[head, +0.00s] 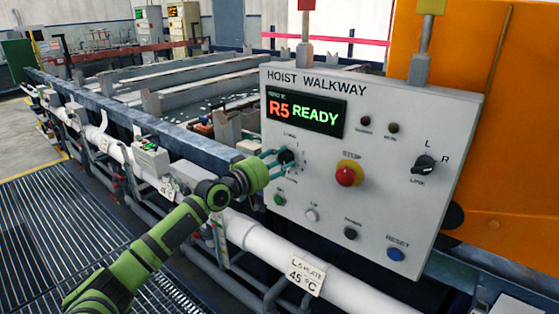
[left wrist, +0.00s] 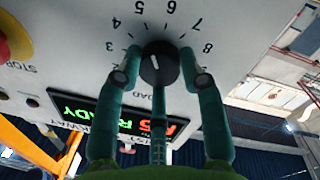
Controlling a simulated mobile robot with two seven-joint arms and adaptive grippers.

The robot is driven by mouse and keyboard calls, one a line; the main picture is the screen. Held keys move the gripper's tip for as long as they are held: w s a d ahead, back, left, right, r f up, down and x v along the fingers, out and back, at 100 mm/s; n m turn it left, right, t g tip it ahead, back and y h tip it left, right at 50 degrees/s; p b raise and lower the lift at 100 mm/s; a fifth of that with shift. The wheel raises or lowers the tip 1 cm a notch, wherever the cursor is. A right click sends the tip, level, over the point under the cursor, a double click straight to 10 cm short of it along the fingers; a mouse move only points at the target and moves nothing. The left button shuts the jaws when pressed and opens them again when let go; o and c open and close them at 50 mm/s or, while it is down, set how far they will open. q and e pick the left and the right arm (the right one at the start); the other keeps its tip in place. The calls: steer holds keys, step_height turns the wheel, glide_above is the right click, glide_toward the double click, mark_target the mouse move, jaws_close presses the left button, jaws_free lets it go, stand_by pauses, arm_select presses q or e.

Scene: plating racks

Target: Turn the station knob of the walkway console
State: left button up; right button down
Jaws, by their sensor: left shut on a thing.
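The walkway console (head: 390,105) is a light grey panel headed HOIST WALKWAY. Its display (head: 305,111) reads R5 READY. The black station knob (head: 287,157) sits below the display; in the left wrist view the knob (left wrist: 158,63) is ringed by a dial with numbers from 3 to 8 visible, and its white mark shows near the middle. My left gripper (head: 279,160) reaches in from the left and is shut on the knob. In the left wrist view the gripper's green fingers (left wrist: 160,78) stand around the knob, one on each side and one below.
A red stop button (head: 346,174) on a yellow base is right of the knob. A black L/R switch (head: 424,165) and a blue reset button (head: 396,254) are further right. A white pipe (head: 258,238) runs below the arm. An orange panel (head: 500,130) stands behind the console.

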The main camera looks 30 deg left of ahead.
arm_select(q)
steer(key=shift+a+r, duration=0.1)
steer(key=shift+r, duration=0.15)
steer(key=shift+r+m+b, duration=0.1)
steer(key=shift+m+b, duration=0.8)
steer(key=shift+m, duration=0.6)
steer(key=shift+r+m, duration=0.3)
steer(key=shift+m, duration=1)
steer(key=shift+y, duration=0.4)
steer(key=o, duration=1.1)
steer(key=shift+o, duration=0.2)
steer(key=shift+w+f, duration=0.1)
steer(key=shift+f, duration=0.05)
steer(key=shift+f+b, duration=0.15)
steer(key=shift+b, duration=0.15)
